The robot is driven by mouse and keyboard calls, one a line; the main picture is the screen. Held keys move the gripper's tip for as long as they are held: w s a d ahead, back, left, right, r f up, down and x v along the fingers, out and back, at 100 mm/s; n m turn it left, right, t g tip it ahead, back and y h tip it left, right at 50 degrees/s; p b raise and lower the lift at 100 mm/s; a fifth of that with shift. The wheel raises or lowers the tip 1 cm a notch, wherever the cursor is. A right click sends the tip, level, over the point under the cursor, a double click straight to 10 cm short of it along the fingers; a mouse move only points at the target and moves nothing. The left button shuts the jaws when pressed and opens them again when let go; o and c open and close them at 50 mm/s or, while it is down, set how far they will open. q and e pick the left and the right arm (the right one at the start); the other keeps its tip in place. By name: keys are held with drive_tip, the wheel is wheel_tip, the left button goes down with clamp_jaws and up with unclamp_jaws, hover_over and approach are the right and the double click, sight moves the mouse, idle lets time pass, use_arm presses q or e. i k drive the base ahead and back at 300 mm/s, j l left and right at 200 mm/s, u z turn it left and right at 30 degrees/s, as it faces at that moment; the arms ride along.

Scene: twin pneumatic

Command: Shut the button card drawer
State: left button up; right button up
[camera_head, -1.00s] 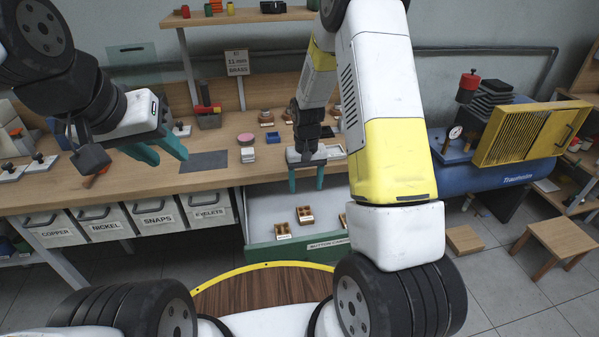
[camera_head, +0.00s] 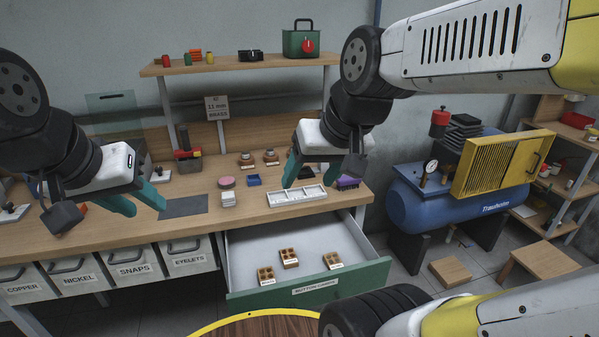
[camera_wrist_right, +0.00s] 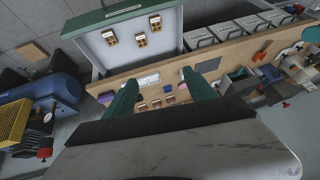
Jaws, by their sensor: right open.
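The button card drawer (camera_head: 318,291) stands pulled out below the bench, with a green front labelled "BUTTON CARDS". Several small wooden card blocks (camera_head: 289,258) lie on its pale floor. The drawer also shows at the top of the right wrist view (camera_wrist_right: 112,20). My right gripper (camera_head: 292,172) is open and empty above the bench top, over the white tray and behind the drawer front. Its two green fingers (camera_wrist_right: 160,92) show in the right wrist view. My left gripper (camera_head: 146,206) is open and empty in front of the bench's left part, above the labelled bins.
A white compartment tray (camera_head: 297,196) lies on the bench near its right end. Closed bins such as the eyelets bin (camera_head: 188,258) sit left of the drawer. A blue compressor (camera_head: 450,200) stands to the right.

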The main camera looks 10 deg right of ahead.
sight(249, 249)
drive_tip(key=z, duration=0.85)
drive_tip(key=k+j+u, duration=0.25)
drive_tip(key=k, duration=0.3)
